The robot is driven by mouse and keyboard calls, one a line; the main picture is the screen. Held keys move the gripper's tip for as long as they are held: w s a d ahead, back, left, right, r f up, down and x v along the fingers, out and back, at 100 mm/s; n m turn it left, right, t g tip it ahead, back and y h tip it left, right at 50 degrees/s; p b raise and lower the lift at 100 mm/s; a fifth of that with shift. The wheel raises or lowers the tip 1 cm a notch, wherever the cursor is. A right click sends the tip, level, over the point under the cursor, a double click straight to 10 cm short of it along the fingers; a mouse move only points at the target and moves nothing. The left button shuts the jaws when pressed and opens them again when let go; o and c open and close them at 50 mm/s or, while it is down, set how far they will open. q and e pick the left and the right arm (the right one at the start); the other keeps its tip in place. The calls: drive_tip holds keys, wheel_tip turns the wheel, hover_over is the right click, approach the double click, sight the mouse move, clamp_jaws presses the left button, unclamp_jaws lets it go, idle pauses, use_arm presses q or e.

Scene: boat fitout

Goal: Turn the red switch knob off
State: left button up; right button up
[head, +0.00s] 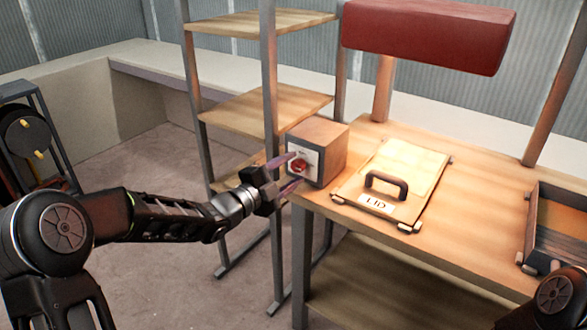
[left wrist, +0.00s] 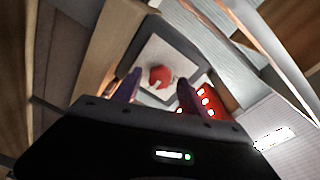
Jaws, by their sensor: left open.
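The red switch knob (head: 300,167) sits on a pale plate (head: 312,156) on the front face of a wooden-brown box (head: 325,137) at the left end of the workbench. My left gripper (head: 287,172) is at the box's front face, its two purple fingers apart, pointing at the knob. In the left wrist view the knob (left wrist: 161,76) shows ahead, a little above the gap between the open fingers (left wrist: 158,92). Whether the fingers touch it I cannot tell. My right gripper is not in view; only part of my right arm shows at the lower right.
On the workbench (head: 480,200) lies a board with a black handle (head: 386,185) and a LID label (head: 375,203). A tray (head: 560,225) stands at the right. A shelf rack (head: 270,105) stands behind the box at the left. A red block (head: 430,35) hangs above.

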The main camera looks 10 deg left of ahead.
use_arm(q)
drive_tip(key=shift+w+d, duration=0.3)
drive_tip(key=shift+w, duration=0.25)
clamp_jaws()
